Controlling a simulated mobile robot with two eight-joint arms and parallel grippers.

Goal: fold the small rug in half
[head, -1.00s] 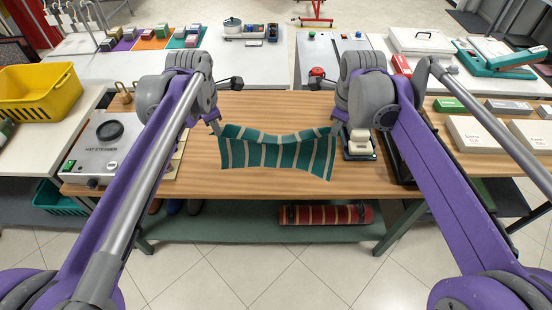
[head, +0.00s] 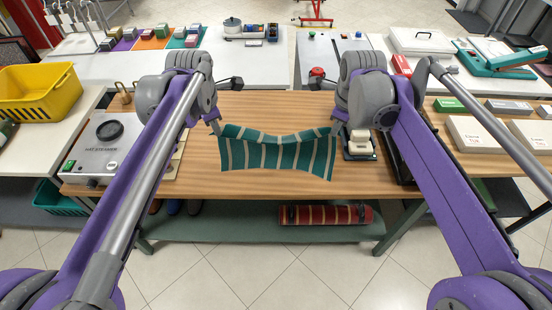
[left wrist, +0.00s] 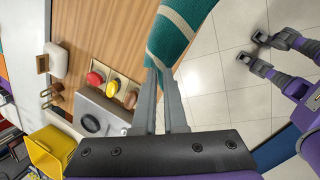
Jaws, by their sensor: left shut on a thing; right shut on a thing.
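The small rug (head: 275,154) is teal green with beige stripes and shows over the middle of the wooden table. Its far edge sags between its two far corners, and its near edge is spread towards the table's front. My left gripper (head: 217,128) is shut on the far left corner. The left wrist view shows its fingers (left wrist: 160,75) pinching the rug's end (left wrist: 180,35). My right gripper (head: 337,126) is shut at the far right corner, its fingertips partly hidden by my arm. I cannot tell how much of the rug touches the table.
The wooden table (head: 240,187) has bare room in front of the rug. A hat steamer (head: 98,150) stands at the left. A small dark tray (head: 359,155) with a pale block sits close by the rug's right side. A rolled red rug (head: 326,215) lies on the shelf below.

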